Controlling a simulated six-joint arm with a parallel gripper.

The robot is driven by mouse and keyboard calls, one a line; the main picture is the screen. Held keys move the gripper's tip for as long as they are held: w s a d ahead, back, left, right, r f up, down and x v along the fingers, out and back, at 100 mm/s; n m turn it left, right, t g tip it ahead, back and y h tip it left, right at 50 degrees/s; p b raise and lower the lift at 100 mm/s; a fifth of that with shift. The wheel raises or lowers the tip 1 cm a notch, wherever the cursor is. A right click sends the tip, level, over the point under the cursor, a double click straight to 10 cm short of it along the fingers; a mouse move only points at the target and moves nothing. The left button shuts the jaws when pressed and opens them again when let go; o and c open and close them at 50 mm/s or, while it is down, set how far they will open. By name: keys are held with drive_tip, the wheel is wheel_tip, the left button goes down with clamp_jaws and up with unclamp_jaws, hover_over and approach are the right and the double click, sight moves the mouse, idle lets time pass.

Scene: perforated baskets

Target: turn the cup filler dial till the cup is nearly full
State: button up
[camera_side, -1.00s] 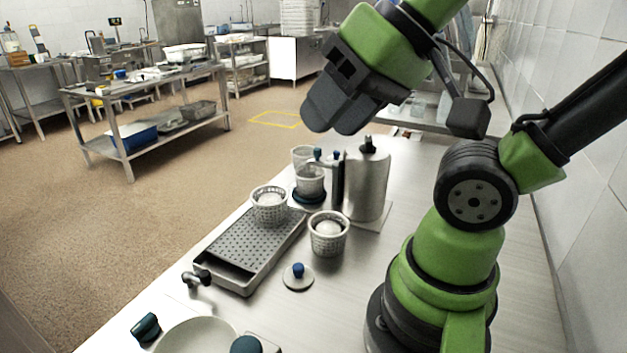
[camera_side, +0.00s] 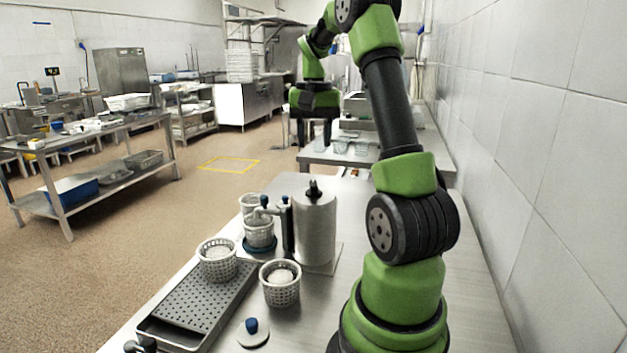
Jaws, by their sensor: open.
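The filler is a steel cylinder (camera_side: 316,232) with a black top knob (camera_side: 314,188), standing on a plate on the counter. A dark upright and a spout with a small blue-topped part (camera_side: 264,202) are at its left. A pale perforated cup (camera_side: 259,232) stands on a dark teal disc below the spout; its fill level cannot be made out. Which part is the dial is unclear. My gripper (camera_side: 315,132) points down with its fingers apart and empty, beyond the filler in the picture and apart from it.
A perforated basket with a pale round content stands on the grey drip tray (camera_side: 180,312), another basket (camera_side: 280,292) on the counter. A disc with a blue knob (camera_side: 252,328) lies in front. The wall is at right.

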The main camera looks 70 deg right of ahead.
sight(314, 183)
wheel_tip(314, 183, down, 10)
drive_tip(key=shift+r, duration=0.2)
clamp_jaws()
